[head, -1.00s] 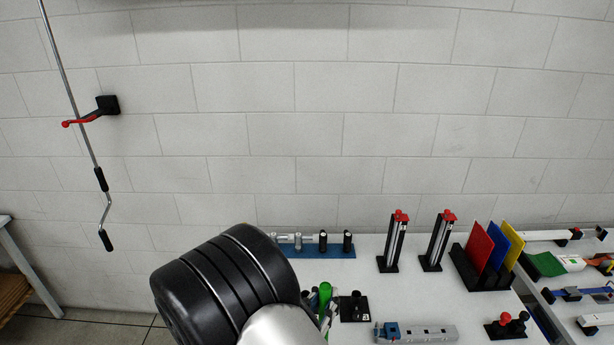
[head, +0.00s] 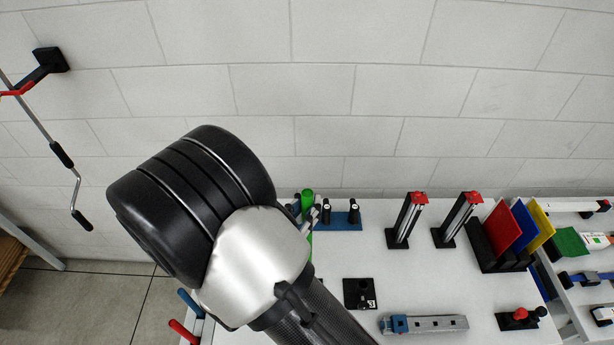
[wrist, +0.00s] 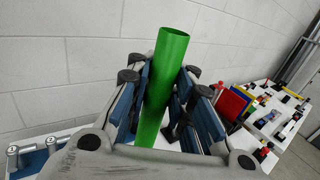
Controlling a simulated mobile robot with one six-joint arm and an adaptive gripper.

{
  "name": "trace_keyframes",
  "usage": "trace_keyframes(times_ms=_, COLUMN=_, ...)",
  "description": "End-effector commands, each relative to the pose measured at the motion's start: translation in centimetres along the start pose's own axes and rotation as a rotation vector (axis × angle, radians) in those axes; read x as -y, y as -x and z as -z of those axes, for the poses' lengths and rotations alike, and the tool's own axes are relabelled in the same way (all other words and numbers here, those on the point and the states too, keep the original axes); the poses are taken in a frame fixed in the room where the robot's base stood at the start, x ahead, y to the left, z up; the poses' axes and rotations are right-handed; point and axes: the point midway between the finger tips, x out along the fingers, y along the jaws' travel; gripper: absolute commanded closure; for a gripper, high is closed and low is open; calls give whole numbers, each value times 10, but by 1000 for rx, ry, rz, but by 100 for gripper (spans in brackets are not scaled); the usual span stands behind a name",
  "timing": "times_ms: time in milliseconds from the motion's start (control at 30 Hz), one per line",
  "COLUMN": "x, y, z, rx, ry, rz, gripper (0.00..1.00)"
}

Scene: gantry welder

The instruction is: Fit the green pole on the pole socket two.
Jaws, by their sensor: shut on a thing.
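The green pole (wrist: 165,80) stands between the fingers of my gripper (wrist: 160,85), which is shut on it, in the wrist view. The pole's open upper end sticks out above the fingers. In the head view the green pole (head: 307,205) shows above the table, and my arm hides most of my gripper. A blue plate (head: 345,222) with short posts lies further back, partly hidden.
Two upright rail stands with red tops (head: 408,220) and a black rack of red, blue and yellow plates (head: 505,262) stand on the right. A grey bar with a blue block (head: 430,324) lies in front. White table surface (head: 400,280) between them is clear.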

Motion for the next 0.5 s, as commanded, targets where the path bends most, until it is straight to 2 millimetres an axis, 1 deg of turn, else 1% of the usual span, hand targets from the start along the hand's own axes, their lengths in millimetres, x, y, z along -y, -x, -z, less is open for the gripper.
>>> trace_keyframes(times_ms=133, x=0, y=0, z=1, rx=1, ry=0, rz=-1, gripper=100)
trace_keyframes(times_ms=267, x=0, y=0, z=7, rx=1, ry=0, rz=-1, gripper=100)
trace_keyframes(times_ms=500, x=0, y=0, z=26, rx=1, ry=1, rz=-1, gripper=100)
